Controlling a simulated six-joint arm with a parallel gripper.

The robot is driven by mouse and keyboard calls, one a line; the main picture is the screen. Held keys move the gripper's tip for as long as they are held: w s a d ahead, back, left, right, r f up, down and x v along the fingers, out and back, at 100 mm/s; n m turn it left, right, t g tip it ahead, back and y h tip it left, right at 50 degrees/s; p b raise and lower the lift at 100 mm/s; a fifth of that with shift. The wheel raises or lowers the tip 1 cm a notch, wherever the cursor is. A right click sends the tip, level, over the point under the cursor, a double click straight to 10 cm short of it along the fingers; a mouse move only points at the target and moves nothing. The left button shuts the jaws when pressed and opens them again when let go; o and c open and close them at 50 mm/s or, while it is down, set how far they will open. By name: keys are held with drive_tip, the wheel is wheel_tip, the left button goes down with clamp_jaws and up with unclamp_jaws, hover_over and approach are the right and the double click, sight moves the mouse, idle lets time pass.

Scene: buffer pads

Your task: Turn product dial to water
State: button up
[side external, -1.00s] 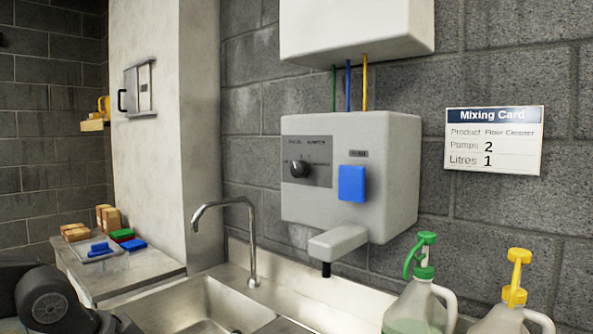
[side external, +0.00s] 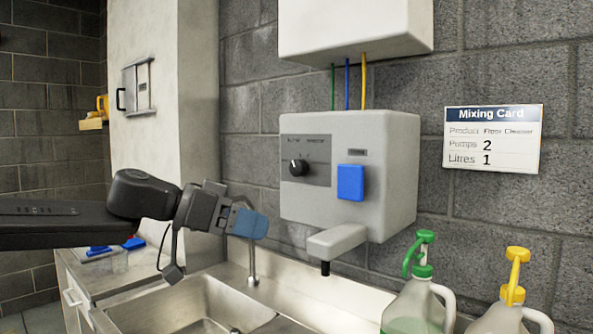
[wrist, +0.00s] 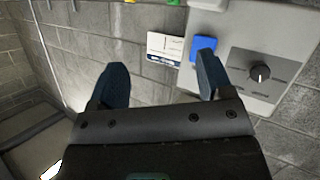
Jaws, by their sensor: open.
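The product dial (side external: 298,167) is a round black knob on a dark grey panel at the left of the wall dispenser (side external: 390,185). In the wrist view the dial (wrist: 260,73) shows right of my gripper's right finger, with a pale pointer mark. The panel's labels are too small to read. My gripper (side external: 248,224) is in front of the dispenser, lower left of the dial and apart from it. In the wrist view my gripper (wrist: 158,82) has its two blue-tipped fingers wide apart with nothing between them.
A blue button (side external: 351,183) sits right of the dial. A spout (side external: 337,240) juts out below over the sink (side external: 190,305). A mixing card (side external: 493,140) hangs on the wall. Jugs with a green pump (side external: 420,255) and a yellow pump (side external: 516,275) stand at right.

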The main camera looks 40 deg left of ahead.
drive_tip(key=w+a+r+n+t+y, duration=0.2)
drive_tip(key=w+a+r+t, duration=0.25)
drive_tip(key=w+a, duration=0.35)
drive_tip(key=n+t+y, duration=0.2)
drive_tip(key=n+y, duration=0.1)
drive_tip(key=y, duration=0.1)
approach(295, 169)
drive_tip(key=w, duration=1)
drive_tip(key=shift+w+d+r, duration=0.1)
drive_tip(key=shift+w+d, duration=0.2)
drive_tip(key=shift+w, duration=0.05)
drive_tip(key=c, duration=0.9)
